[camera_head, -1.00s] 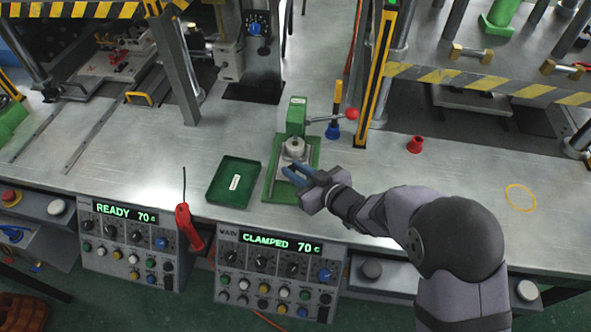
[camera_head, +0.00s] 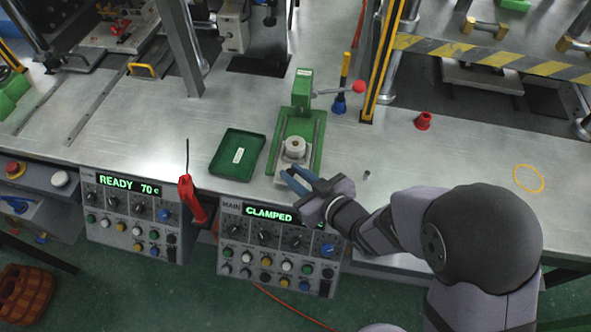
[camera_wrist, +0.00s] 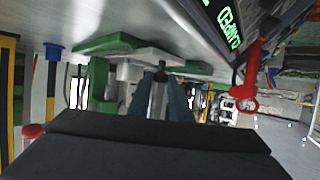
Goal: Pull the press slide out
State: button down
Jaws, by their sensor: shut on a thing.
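The green press (camera_head: 302,88) stands on its green base (camera_head: 317,150). Its lever with a red ball (camera_head: 359,87) points right. The pale metal press slide (camera_head: 285,164) carries a round metal piece (camera_head: 295,148) and sits near the front end of the base, apart from the press head. My gripper (camera_head: 291,178), with blue fingers, is at the front edge of the slide. In the wrist view, the fingers (camera_wrist: 161,97) are closed around a small dark knob (camera_wrist: 161,69) at the slide's front. In the head view, the fingers hide this grip.
A green tray (camera_head: 237,154) lies left of the press. A red-handled tool (camera_head: 191,200) hangs at the table's front edge, above the control panels. A blue-based pin (camera_head: 339,102) and a red cup (camera_head: 423,121) stand to the right. Table space right of the base is mostly clear.

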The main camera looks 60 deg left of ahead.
jog(key=c, duration=1.6)
grip_release()
jog(key=shift+b+v, duration=0.65)
jog(key=shift+v, duration=3)
